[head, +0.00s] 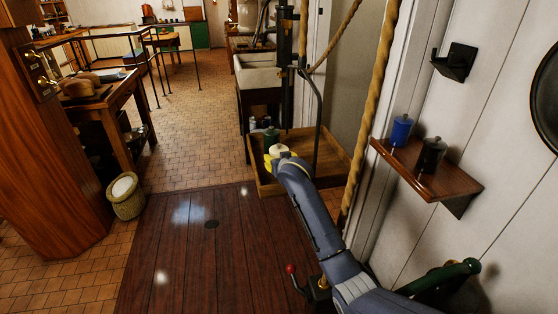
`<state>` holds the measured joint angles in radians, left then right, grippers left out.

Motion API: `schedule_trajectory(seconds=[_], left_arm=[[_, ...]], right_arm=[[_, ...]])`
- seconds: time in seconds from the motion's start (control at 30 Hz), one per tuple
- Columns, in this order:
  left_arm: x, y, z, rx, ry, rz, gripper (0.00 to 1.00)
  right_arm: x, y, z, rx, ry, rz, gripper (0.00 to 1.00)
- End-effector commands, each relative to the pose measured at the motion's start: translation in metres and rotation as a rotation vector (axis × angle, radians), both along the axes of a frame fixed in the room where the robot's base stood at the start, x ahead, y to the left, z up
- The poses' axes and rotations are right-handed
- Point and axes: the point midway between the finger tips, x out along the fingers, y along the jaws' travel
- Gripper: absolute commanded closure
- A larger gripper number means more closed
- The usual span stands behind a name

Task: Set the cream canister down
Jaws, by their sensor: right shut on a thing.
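My right gripper (277,159) is at the end of the blue-grey arm, over the near left part of a wooden tray (264,183). It is small in the head view and partly hidden by my own arm. It is shut on the cream canister (279,150), whose pale top shows just beyond it. I cannot tell whether the canister touches the tray floor. A dark green canister (271,136) stands just behind it. My left gripper is not in view.
A wall shelf (454,184) on the right holds a blue canister (401,130) and a black canister (432,155). A rope (378,90) and a dark post stand near the tray. The tray's right part looks clear. A basket (126,197) stands on the left.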

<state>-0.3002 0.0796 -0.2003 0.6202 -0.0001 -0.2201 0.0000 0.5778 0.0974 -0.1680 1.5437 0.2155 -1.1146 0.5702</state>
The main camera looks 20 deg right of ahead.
Motion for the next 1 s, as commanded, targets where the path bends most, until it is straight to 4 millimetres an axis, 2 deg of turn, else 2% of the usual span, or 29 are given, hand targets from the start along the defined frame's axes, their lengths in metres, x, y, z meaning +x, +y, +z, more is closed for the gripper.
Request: schedule_trajectory(seconds=[0.13, 0.17, 0.33, 0.67, 0.87, 1.0], left_arm=[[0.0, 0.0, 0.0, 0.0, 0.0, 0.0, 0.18], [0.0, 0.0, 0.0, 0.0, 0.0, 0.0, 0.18], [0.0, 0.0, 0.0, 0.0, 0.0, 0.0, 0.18], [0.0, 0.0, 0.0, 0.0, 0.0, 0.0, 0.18], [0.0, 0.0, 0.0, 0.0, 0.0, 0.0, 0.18], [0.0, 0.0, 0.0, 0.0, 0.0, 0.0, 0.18]], right_arm=[[0.0, 0.0, -0.001, 0.001, -0.002, 0.0, 0.88], [0.0, 0.0, -0.002, 0.0, 0.0, 0.0, 0.36], [0.0, 0.0, -0.002, 0.0, 0.0, 0.0, 0.16], [0.0, 0.0, 0.001, 0.0, -0.001, 0.0, 0.16], [-0.018, 0.002, 0.007, 0.002, -0.001, 0.001, 0.16], [-0.038, 0.003, 0.016, 0.002, -0.002, 0.001, 0.16]])
